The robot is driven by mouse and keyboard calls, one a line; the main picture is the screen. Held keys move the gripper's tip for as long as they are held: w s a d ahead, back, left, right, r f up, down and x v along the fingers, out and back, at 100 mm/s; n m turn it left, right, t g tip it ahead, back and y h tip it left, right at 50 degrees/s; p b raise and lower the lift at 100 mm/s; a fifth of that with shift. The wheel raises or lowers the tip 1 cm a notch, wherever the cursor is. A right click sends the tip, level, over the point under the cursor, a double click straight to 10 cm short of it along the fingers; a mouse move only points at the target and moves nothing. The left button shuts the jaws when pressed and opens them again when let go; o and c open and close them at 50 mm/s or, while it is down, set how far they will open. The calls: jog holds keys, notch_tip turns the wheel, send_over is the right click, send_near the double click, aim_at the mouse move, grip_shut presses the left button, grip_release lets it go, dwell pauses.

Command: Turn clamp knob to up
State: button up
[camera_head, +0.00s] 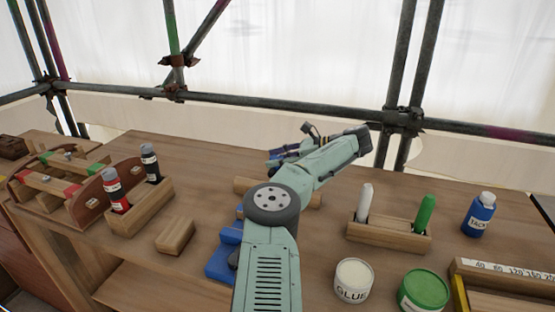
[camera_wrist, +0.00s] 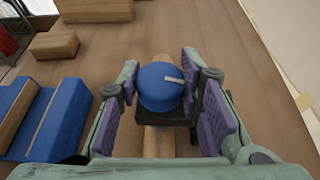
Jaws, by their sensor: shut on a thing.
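The clamp knob (camera_wrist: 158,90) is a round blue cap with a short pale mark on its upper right, lying nearly sideways in the wrist view. It sits on a dark block over a wooden bar (camera_wrist: 159,142). My gripper (camera_wrist: 160,68) has its purple-padded fingers on either side of the knob and is shut on it. In the head view my gripper (camera_head: 284,153) is at the far end of my green arm, over the wooden bar (camera_head: 246,185). The knob is hidden there.
Blue blocks (camera_head: 222,260) lie left of my arm, near a small wooden block (camera_head: 175,236). A wooden holder (camera_head: 388,236) with white and green sticks stands right, near a glue pot (camera_head: 354,281), green tin (camera_head: 423,291) and blue bottle (camera_head: 479,215). Scaffold pipes cross behind the bench.

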jog(key=shift+a+r+n+g, duration=0.1)
jog(key=shift+a+n+g, duration=0.05)
jog(key=shift+n+g, duration=0.4)
jog(key=o, duration=1.2)
jog(key=v, duration=1.2)
